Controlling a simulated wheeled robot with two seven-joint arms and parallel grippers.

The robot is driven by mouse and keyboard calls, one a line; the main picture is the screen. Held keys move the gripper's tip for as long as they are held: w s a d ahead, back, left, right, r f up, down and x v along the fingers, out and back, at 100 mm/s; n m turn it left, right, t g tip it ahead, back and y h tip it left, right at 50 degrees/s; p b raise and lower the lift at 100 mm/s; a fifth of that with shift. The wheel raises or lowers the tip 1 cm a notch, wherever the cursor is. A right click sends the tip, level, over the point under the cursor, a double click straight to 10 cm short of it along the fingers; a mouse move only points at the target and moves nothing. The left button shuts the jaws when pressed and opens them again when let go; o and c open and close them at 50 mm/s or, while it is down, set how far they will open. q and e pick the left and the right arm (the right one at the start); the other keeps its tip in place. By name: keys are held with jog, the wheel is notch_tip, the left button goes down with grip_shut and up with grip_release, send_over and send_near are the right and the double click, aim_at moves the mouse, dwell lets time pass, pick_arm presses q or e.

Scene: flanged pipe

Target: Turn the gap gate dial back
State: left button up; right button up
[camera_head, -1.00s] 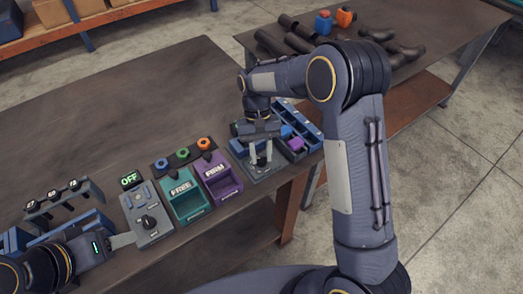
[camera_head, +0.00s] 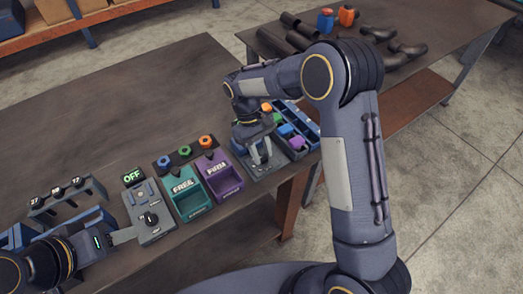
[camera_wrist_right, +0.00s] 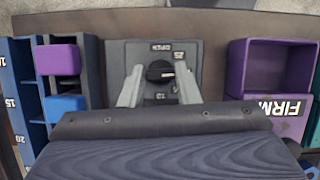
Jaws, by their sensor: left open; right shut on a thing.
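The gap gate dial is a black round knob (camera_wrist_right: 160,71) on a grey panel (camera_wrist_right: 117,57) marked OPEN, 25 and 10 in the right wrist view. My right gripper (camera_wrist_right: 160,88) has one pale finger on each side of the knob and is shut on it. In the head view this gripper (camera_head: 260,157) reaches down to the panel, and its wrist hides most of the dial. My left gripper (camera_head: 128,235) is open at the lower left, beside a grey box (camera_head: 142,197) with its own black knob and an OFF display.
A teal FREE bin (camera_head: 184,187) and purple FIRM bin (camera_head: 218,172) stand left of the dial panel. A blue compartment tray (camera_head: 297,118) with coloured cubes stands right of it. Dark pipes lie on the far table (camera_head: 440,25).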

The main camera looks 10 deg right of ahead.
jog(key=shift+w, duration=0.1)
jog(key=o, duration=1)
jog(key=shift+b+v, duration=0.35)
jog(key=shift+v, duration=3.6)
